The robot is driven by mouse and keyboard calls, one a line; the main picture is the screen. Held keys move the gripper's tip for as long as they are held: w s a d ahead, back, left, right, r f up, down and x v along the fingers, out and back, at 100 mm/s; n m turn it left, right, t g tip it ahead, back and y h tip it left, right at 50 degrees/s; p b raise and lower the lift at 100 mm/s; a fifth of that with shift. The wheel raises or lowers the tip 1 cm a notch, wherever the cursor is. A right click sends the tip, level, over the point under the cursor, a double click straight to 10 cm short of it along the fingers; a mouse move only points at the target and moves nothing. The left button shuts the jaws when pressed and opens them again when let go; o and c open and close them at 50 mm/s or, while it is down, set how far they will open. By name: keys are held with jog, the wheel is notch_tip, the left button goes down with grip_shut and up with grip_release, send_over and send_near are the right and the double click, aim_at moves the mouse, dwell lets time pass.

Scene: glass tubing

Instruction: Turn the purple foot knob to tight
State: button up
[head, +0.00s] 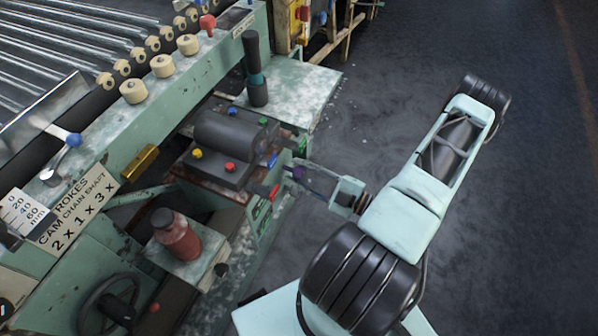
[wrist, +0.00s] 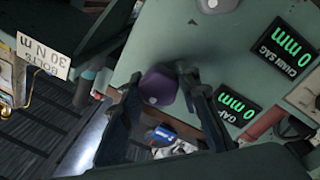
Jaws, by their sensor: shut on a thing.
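The purple foot knob (wrist: 160,85) sits between the two dark fingers of my gripper (wrist: 162,80) in the wrist view, in front of a pale green machine panel. My gripper is shut on it, with a finger at each side. In the head view the purple knob (head: 298,173) is a small spot at the machine's right side, partly hidden by my gripper (head: 300,168). The knob's turn position and any tight mark cannot be read.
Two displays, chain sag (wrist: 285,48) and a partly hidden one (wrist: 236,105), each read 0 mm. A red handle (head: 274,191) is close by. A hanging tag (wrist: 45,55) reads bolts 30 Nm. A red bottle (head: 177,238) stands left. Open floor (head: 480,240) lies right.

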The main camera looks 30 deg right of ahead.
jog(key=o, duration=1.2)
jog(key=shift+c, duration=0.2)
jog(key=v, duration=1.2)
